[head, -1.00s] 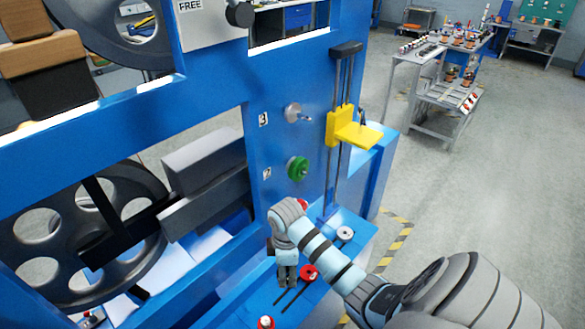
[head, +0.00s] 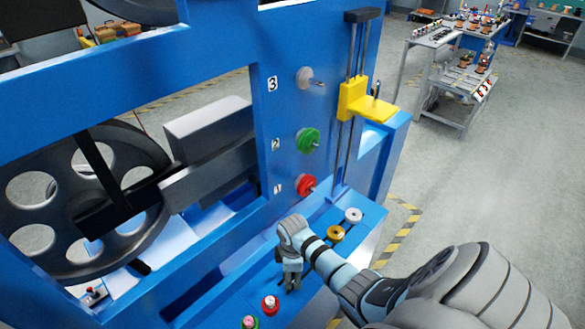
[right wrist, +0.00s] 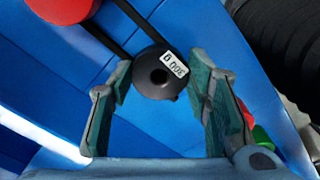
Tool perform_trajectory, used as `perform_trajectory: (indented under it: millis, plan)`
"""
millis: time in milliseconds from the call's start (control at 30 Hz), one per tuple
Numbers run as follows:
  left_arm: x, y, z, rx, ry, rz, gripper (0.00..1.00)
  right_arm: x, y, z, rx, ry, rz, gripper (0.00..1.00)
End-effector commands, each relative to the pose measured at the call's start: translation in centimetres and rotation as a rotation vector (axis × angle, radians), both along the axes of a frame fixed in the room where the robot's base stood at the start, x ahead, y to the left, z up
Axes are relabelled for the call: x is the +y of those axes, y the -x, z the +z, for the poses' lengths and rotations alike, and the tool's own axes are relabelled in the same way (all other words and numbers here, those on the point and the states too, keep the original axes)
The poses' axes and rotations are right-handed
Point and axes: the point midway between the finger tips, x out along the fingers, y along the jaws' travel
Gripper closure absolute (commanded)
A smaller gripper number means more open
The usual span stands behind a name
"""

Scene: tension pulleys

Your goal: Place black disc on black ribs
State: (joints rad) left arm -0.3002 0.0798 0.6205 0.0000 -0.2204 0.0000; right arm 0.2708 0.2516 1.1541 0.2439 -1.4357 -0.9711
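My right gripper (right wrist: 160,80) is open, with a fingertip on either side of the disc; firm contact cannot be told. In the head view the right gripper (head: 290,284) points down over the lower shelf and the black disc is not discernible there. My left gripper is not in view.
Gold (head: 336,233) and silver (head: 353,215) discs lie beyond. The blue panel carries numbered pegs with red (head: 305,186) and green (head: 309,140) discs. A yellow bracket (head: 352,100) stands on rails.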

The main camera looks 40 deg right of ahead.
Motion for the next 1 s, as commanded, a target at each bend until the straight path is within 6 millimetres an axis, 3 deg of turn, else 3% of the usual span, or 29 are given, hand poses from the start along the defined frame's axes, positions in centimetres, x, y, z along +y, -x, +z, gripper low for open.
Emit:
perform_trajectory:
  millis: [33,100,467,567,900,1000]
  plan:
    - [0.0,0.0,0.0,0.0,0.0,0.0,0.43,0.0,0.0,0.0,0.0,0.0,0.0,0.46]
    - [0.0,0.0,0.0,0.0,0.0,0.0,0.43,0.0,0.0,0.0,0.0,0.0,0.0,0.37]
    - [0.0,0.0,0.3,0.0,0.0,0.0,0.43,0.0,0.0,0.5,0.0,0.0,0.0,0.37]
    - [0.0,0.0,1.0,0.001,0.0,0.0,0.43,0.0,-0.1,2.0,-0.001,0.0,0.0,0.37]
    - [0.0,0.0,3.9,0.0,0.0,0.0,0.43,0.0,-0.1,10.3,-0.003,0.0,0.0,0.37]
    - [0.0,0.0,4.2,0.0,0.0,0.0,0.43,0.0,0.0,11.6,0.0,0.0,0.0,0.37]
